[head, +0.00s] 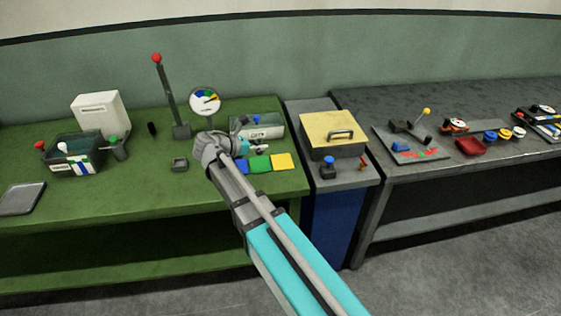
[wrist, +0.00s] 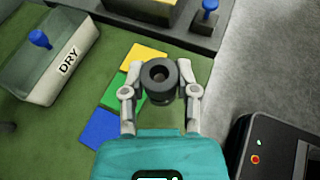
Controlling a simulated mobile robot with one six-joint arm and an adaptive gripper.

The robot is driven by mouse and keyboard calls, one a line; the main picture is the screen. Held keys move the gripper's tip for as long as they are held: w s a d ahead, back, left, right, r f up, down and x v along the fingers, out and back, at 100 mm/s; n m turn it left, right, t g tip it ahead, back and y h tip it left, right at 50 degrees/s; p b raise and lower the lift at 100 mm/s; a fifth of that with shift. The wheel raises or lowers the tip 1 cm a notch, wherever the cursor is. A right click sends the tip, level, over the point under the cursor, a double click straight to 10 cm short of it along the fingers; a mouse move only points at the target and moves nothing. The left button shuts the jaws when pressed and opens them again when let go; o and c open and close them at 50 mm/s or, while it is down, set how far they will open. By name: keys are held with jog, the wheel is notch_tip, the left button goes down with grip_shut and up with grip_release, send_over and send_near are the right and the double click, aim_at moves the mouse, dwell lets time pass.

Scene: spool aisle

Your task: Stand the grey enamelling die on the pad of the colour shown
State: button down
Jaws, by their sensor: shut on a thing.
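The grey die (wrist: 159,94), a dark ringed cylinder with a hole in its top, is between the fingers of my gripper (wrist: 161,92). My gripper (head: 236,147) is shut on it. In the wrist view it overlaps the right edges of the yellow pad (wrist: 142,54) and green pad (wrist: 117,92); its height above them is unclear. The blue pad (wrist: 101,130) lies nearer. In the head view the blue (head: 241,167), green (head: 260,165) and yellow (head: 282,161) pads lie in a row. A round dial (head: 204,101) has coloured sectors; its needle points right, apparently towards yellow.
A tray marked DRY (wrist: 62,72) with a blue-knobbed tool stands behind the pads. A lever with a red knob (head: 157,58) rises beside the dial. A yellow-lidded bin (head: 330,128) stands right of the green bench (head: 130,200). The bench's front left is mostly clear.

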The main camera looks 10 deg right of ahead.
jog(key=shift+s, duration=0.2)
jog(key=shift+s+d+f, duration=0.2)
jog(key=shift+s+d, duration=1.1)
jog(key=shift+d, duration=0.25)
jog(key=shift+b, duration=0.3)
jog(key=b, duration=0.8)
send_over(282, 162)
jog(key=s, duration=0.1)
jog(key=f, duration=0.8)
jog(key=shift+a, duration=0.4)
jog(key=shift+w+d+f+b, duration=0.3)
jog(key=shift+w+f+b, duration=0.15)
jog(key=shift+f, duration=0.05)
